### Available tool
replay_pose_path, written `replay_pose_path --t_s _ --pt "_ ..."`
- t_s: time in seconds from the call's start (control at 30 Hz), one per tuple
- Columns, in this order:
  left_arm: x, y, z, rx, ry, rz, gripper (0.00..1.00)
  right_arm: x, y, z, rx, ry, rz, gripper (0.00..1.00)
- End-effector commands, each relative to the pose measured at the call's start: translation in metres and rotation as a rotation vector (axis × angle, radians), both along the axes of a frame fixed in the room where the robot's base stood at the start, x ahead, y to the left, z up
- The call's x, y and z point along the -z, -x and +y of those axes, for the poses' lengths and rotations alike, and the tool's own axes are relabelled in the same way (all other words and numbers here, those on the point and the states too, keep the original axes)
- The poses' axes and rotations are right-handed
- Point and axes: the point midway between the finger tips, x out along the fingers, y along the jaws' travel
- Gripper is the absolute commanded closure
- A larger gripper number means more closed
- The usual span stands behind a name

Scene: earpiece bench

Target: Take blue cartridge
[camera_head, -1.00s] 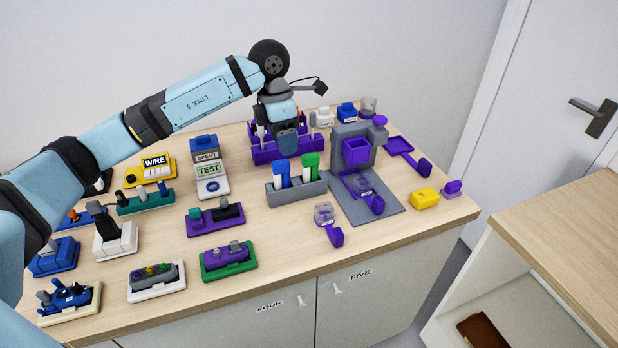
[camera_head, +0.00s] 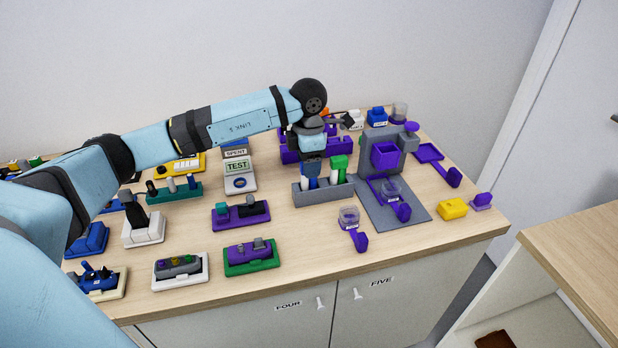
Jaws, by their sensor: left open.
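A grey rack (camera_head: 323,195) stands on the bench and holds several upright cartridges with white and coloured parts. A green-topped cartridge (camera_head: 340,163) stands at its right end. The blue cartridge is at the rack's left part, mostly hidden behind my gripper; only a little blue shows below it. My left gripper (camera_head: 312,176) points down right over this left part of the rack. Its jaws are open, and whether they are around the blue cartridge or just above it I cannot tell. My right gripper is out of view.
A purple rack (camera_head: 288,157) stands behind my gripper. A grey stand with a purple cup (camera_head: 385,155) is close on the right. A TEST device (camera_head: 239,176) lies to the left. The bench front between the green tray (camera_head: 249,262) and the purple-handled scoop (camera_head: 359,240) is clear.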

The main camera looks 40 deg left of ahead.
Motion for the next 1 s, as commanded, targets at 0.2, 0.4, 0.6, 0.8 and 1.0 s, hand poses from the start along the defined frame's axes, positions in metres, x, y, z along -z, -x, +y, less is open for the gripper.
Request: replay_pose_path --t_s 0.2,0.4,0.6,0.8,1.0 --pt "0.032 0.001 -0.002 -0.001 0.001 0.003 0.45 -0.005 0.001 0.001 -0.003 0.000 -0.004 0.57" --pt "0.036 0.001 -0.002 0.000 0.001 0.001 0.45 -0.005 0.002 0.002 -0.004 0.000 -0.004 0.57" --pt "0.036 0.001 -0.002 0.000 0.001 0.001 0.80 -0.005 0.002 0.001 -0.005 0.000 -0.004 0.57" --pt "0.035 0.001 -0.002 0.000 0.001 0.001 1.00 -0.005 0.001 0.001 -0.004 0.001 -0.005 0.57" --pt "0.034 0.001 -0.002 0.000 0.001 0.001 1.00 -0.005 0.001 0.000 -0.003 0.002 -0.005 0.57"
